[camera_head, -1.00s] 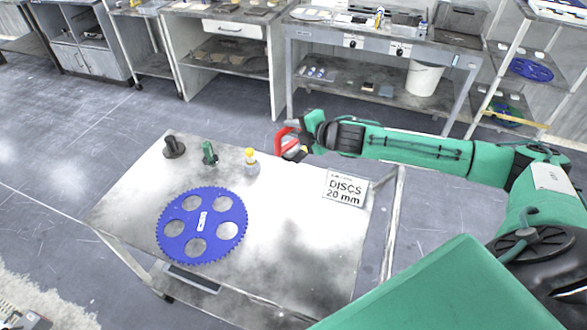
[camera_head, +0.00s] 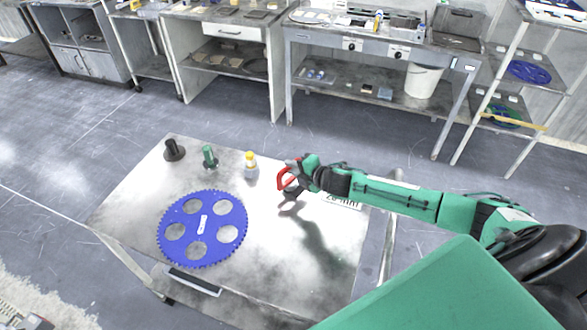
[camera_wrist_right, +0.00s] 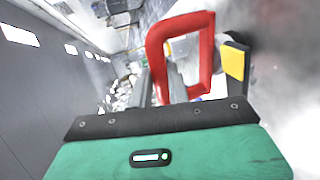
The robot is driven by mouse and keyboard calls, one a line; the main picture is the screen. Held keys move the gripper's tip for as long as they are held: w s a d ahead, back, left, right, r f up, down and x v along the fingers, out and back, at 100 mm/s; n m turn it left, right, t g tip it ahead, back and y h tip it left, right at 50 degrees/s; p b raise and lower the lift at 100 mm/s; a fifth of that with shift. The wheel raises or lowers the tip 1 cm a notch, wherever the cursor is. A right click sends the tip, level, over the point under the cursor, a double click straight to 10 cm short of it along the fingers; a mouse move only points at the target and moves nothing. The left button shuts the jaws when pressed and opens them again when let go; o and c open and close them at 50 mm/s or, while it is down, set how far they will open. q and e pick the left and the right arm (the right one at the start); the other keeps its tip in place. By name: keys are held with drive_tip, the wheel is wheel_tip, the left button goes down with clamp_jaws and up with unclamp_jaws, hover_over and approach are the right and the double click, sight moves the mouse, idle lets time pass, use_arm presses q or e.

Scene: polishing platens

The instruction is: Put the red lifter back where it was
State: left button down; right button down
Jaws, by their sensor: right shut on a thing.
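The red lifter (camera_head: 284,180) is a red loop handle with a darker part below it. My right gripper (camera_head: 294,174) is shut on it and holds it over the right part of the metal table (camera_head: 270,235). A shadow lies on the table just below the lifter; whether its underside touches the table I cannot tell. In the right wrist view the red handle (camera_wrist_right: 207,50) stands up in front of the gripper, beside a yellow and black piece (camera_wrist_right: 234,62). My left gripper is not in view.
A blue toothed disc (camera_head: 229,252) with round holes lies on the table. Behind it stand a black knobbed piece (camera_head: 174,150), a green-handled piece (camera_head: 209,157) and a yellow-topped bottle (camera_head: 250,165). My right arm partly covers the discs sign (camera_head: 343,202).

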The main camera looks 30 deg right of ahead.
drive_tip(key=shift+f, duration=0.2)
drive_tip(key=c, duration=1.3)
unclamp_jaws()
drive_tip(key=shift+f, duration=0.15)
drive_tip(key=shift+c, duration=0.2)
drive_tip(key=shift+s, duration=0.1)
drive_tip(key=b+v, duration=0.3)
drive_tip(key=v, duration=0.9)
